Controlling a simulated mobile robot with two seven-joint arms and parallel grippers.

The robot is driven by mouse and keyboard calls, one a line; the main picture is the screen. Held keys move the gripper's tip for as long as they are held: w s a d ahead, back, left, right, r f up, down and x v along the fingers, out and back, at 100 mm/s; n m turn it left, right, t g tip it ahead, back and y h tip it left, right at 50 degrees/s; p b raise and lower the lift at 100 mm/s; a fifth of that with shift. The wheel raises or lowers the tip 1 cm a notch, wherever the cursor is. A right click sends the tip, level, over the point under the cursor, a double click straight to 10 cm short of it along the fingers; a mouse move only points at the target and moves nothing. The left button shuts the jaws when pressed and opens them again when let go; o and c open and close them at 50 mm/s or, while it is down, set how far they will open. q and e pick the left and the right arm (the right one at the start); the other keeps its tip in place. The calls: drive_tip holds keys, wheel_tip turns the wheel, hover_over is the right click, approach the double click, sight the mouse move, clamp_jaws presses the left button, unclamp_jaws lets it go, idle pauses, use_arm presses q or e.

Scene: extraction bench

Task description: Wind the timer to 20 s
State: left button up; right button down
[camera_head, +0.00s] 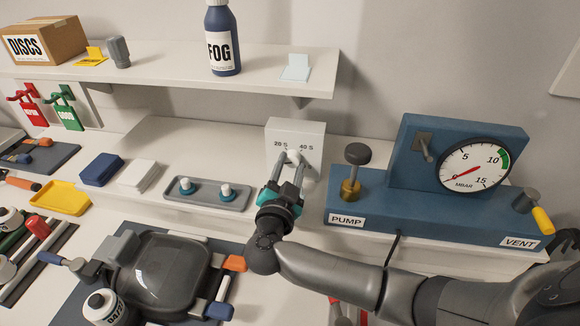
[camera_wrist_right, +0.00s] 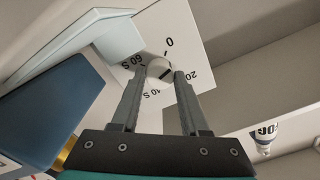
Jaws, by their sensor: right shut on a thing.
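The timer (camera_head: 311,137) is a white box standing at the back of the bench, with 20 S and 40 S marks visible on its face in the head view. Its round white knob (camera_head: 293,156) sits on the front. In the right wrist view the timer face (camera_wrist_right: 183,38) shows 0, 20, 40 S and 60 S around the knob (camera_wrist_right: 159,70). A short dark mark shows on the knob; its exact setting is hard to read. My right gripper (camera_head: 292,166) is shut on the knob, one finger on each side. My left gripper is not in view.
Right of the timer stands a blue pump unit (camera_head: 410,213) with a gauge (camera_head: 474,169) and a black-topped knob (camera_head: 357,154). Left are a grey tray (camera_head: 236,205) with two white-topped pegs, and white and blue blocks. A shelf (camera_head: 170,75) holds a FOG bottle (camera_head: 221,40).

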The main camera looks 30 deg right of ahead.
idle(0.8)
drive_tip(key=shift+c, duration=2.1)
unclamp_jaws()
drive_tip(key=shift+v, duration=3.8)
